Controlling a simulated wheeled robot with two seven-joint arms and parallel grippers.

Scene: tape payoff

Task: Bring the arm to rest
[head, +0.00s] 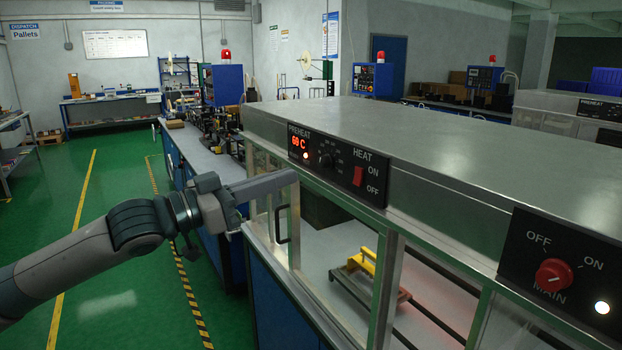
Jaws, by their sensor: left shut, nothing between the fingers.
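My left arm comes in from the left, and its left gripper (288,179) points to the right, shut and empty. In the picture it overlaps the upper left part of the metal machine's front, just below the preheat panel (337,162). I cannot tell whether it touches the machine. The black door handle (281,224) shows just below the fingers. My right gripper is not in view.
The steel-topped machine (440,150) fills the right side. Its panels carry a lit "60 °C" display, a red heat switch (358,176) and a red main knob (553,275). A yellow piece (362,262) sits inside. Green floor (110,260) is clear at left.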

